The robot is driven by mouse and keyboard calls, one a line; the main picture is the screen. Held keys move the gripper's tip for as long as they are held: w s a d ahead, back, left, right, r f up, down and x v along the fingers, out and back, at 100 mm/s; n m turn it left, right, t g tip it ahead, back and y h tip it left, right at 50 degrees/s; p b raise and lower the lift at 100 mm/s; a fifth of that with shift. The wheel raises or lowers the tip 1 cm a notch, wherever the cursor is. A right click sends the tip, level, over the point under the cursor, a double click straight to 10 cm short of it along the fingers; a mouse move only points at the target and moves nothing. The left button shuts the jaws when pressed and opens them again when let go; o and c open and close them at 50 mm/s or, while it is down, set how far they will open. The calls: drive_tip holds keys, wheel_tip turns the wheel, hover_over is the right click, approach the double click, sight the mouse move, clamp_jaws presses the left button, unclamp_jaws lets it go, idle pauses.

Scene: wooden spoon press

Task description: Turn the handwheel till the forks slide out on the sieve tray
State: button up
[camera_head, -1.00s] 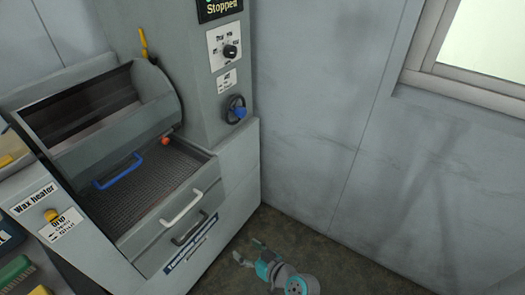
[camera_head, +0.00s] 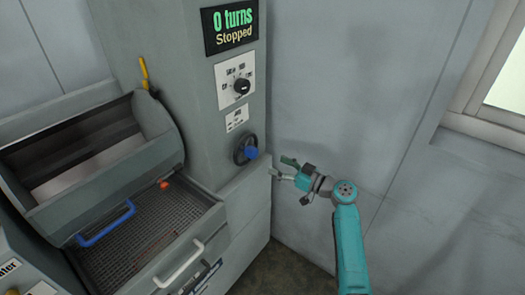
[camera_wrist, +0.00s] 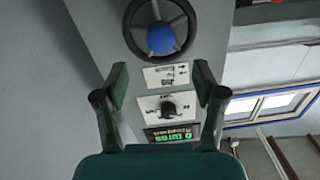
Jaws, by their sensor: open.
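The handwheel (camera_head: 243,148) is a small dark wheel with a blue knob (camera_head: 251,153), mounted on the grey machine's column. In the wrist view the handwheel (camera_wrist: 180,22) is at the top centre, beyond my fingertips. My gripper (camera_head: 281,167) is open and empty, just right of the handwheel and apart from it. In the wrist view my gripper's two fingers (camera_wrist: 161,80) stand wide apart. The sieve tray (camera_head: 150,228) is a dark mesh in the machine's lower left, with a small orange-red piece (camera_head: 165,185) at its back. No forks can be made out.
A display (camera_head: 231,27) reads "0 turns" and "Stopped". A selector dial (camera_head: 242,86) sits below it. An open hood with a blue handle (camera_head: 106,224) covers part of the tray. A white drawer handle (camera_head: 179,265) juts from the front. The wall side is clear.

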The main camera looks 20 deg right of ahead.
sight(256, 155)
drive_tip(key=x, duration=1)
drive_tip(key=shift+w+a, duration=0.2)
drive_tip(key=shift+w, duration=0.05)
drive_tip(key=c, duration=1.1)
